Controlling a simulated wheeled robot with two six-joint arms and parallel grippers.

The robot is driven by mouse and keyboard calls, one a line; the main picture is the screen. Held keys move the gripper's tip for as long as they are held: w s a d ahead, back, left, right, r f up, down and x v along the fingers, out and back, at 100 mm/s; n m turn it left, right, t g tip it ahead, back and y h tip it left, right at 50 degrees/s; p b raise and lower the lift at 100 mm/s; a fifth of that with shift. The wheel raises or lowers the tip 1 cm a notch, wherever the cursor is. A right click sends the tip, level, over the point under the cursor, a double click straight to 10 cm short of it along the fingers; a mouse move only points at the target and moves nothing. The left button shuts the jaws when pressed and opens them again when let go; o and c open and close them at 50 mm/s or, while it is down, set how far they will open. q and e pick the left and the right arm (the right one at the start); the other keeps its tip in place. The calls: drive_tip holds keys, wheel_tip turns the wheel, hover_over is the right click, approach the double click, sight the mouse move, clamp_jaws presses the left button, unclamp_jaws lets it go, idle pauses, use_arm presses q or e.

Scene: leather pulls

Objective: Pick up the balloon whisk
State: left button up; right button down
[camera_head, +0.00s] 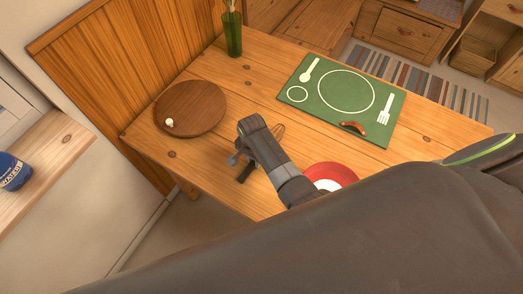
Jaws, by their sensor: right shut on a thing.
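The balloon whisk (279,130) shows only as a few thin wire loops just behind and right of my right wrist. Its handle is hidden by my gripper and arm. My right gripper (240,166) is over the table's near edge, fingers pointing down, and is shut on the whisk. The grip itself is mostly hidden, and I cannot tell how far the whisk is above the table. My left gripper is not in view.
The wooden table (230,200) carries a round brown board (195,105) with a small pale item (169,122), a green vase (232,35), a green placemat (345,72) with a red-brown pepper-like item (353,128), and a red-and-white dish (330,173) beside my forearm. Wood panelling stands left.

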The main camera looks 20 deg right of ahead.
wheel_tip(320, 180, up, 10)
idle(0.6)
